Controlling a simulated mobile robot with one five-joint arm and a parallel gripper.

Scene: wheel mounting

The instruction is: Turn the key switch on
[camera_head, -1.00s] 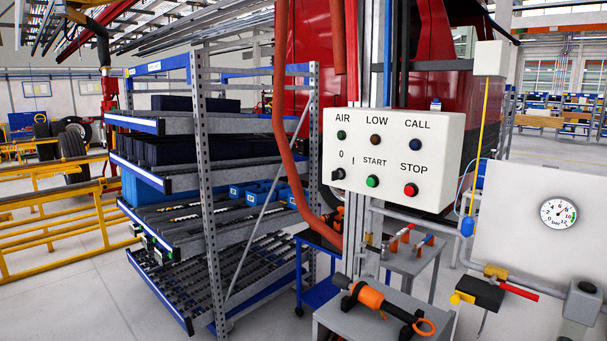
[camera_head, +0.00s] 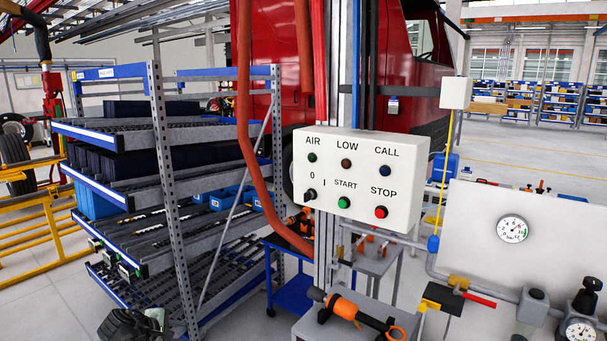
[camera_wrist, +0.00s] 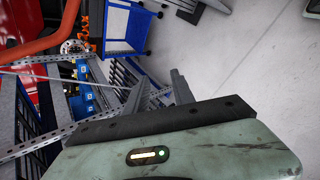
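The key switch (camera_head: 309,194) is a small black knob at the lower left of a white control box (camera_head: 360,178), below the marks 0 and I. It is too small to tell which mark it points to. My gripper shows in the wrist view (camera_wrist: 160,80) as two grey fingers standing apart with nothing between them. In the head view, a dark part of my arm (camera_head: 135,325) shows at the bottom left edge, well below and left of the box. The key switch does not show in the wrist view.
An orange-red hose (camera_head: 258,170) hangs just left of the box. A metal rack (camera_head: 168,200) with bins stands further left. An orange tool (camera_head: 345,308) lies on a small grey stand below the box. A gauge panel (camera_head: 475,225) stands at the right.

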